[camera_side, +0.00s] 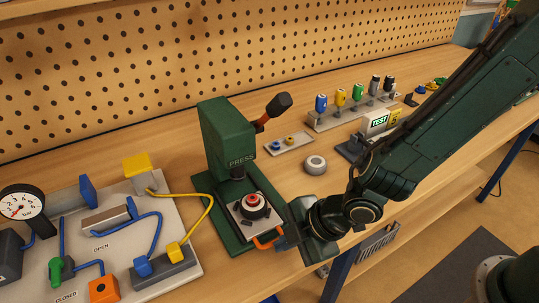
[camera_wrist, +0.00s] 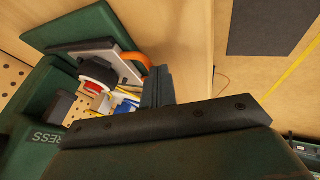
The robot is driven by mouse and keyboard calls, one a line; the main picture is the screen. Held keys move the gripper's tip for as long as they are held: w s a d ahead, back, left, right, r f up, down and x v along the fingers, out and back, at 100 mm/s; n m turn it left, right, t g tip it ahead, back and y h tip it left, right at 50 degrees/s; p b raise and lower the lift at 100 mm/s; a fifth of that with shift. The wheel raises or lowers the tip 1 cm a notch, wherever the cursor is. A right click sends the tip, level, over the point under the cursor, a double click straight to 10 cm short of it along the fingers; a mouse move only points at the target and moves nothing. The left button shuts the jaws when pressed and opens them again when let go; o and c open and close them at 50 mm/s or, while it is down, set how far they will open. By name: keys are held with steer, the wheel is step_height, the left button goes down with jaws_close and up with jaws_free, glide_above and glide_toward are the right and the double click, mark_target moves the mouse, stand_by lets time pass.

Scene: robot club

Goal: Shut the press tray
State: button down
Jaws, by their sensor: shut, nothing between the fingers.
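The green press (camera_side: 226,140) stands upright on the bench. Its grey tray (camera_side: 240,226) sits out in front of the ram, with a dark round holder and a red-and-white part (camera_side: 254,199) on it. An orange handle (camera_side: 267,241) is on the tray's front edge. My gripper (camera_side: 282,242) is shut and empty, low beside the handle on its outer side. In the wrist view, the shut fingers (camera_wrist: 157,86) are close to the orange handle (camera_wrist: 136,59) and the tray (camera_wrist: 85,47). I cannot tell whether they touch the handle.
A pneumatic board (camera_side: 105,245) with hoses and a gauge lies left of the press. A grey ring (camera_side: 316,164), a small parts plate (camera_side: 289,145) and a rack of coloured bottles (camera_side: 352,108) stand to the right. The bench's front edge is close to my gripper.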

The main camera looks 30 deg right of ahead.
mark_target(266, 236)
steer(key=shift+w, duration=1.7)
steer(key=shift+s, duration=0.1)
steer(key=shift+s+r, duration=0.1)
steer(key=shift+s, duration=0.25)
steer(key=s, duration=0.3)
steer(key=shift+r, duration=0.35)
steer(key=v, duration=1)
